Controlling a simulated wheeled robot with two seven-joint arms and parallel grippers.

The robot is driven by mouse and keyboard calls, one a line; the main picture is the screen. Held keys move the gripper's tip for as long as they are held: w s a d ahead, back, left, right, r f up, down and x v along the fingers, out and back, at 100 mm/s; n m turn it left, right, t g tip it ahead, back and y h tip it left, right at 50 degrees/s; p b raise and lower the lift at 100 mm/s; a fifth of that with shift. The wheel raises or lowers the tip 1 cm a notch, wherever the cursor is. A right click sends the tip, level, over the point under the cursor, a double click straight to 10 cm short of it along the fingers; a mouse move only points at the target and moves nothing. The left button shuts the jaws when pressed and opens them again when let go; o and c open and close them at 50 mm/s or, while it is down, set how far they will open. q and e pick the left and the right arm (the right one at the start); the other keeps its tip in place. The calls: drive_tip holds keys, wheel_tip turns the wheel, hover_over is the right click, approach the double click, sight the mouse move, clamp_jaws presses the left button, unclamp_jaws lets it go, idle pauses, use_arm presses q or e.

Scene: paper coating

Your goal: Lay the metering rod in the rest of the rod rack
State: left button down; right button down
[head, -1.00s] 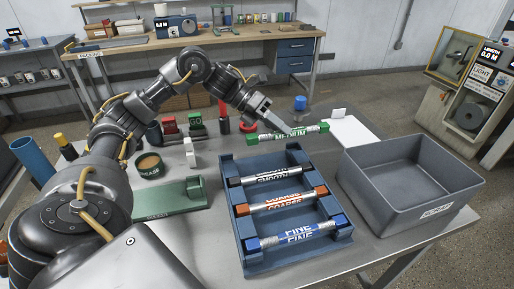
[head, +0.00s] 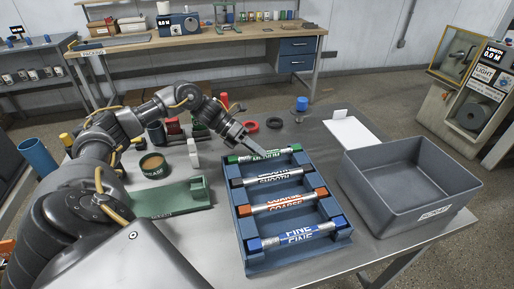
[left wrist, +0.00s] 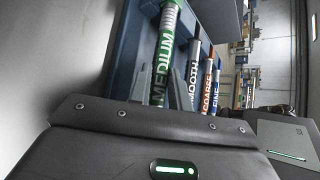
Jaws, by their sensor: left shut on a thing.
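The green MEDIUM metering rod (head: 285,151) is at the far end of the blue rod rack (head: 242,225), level with the far rest and roughly parallel to the other rods. I cannot tell whether it touches the rest. My left gripper (head: 262,152) is shut on this rod near its middle, reaching in from the far left. In the left wrist view the MEDIUM rod (left wrist: 166,50) is close to the camera. The black SMOOTH rod (head: 272,177), orange COARSE rod (head: 283,203) and blue FINE rod (head: 298,236) lie in the rack. My right gripper is not in view.
A grey bin (head: 410,190) stands right of the rack, with a white sheet (head: 352,132) behind it. A green stand (head: 172,197), a round tin (head: 153,163) and small bottles are at the left.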

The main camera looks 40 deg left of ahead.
use_arm(q)
drive_tip(key=shift+f, duration=0.15)
drive_tip(key=c, duration=1.5)
unclamp_jaws()
drive_tip(key=shift+c, duration=0.2)
drive_tip(key=shift+o, duration=1.2)
drive_tip(key=shift+r, duration=0.3)
drive_tip(key=shift+a, duration=0.25)
drive_tip(key=b+v, duration=0.1)
drive_tip(key=v, duration=1)
drive_tip(key=shift+s+r, duration=0.15)
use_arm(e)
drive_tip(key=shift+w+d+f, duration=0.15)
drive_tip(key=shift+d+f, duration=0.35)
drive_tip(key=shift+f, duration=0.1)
use_arm(q)
drive_tip(key=shift+a, duration=0.15)
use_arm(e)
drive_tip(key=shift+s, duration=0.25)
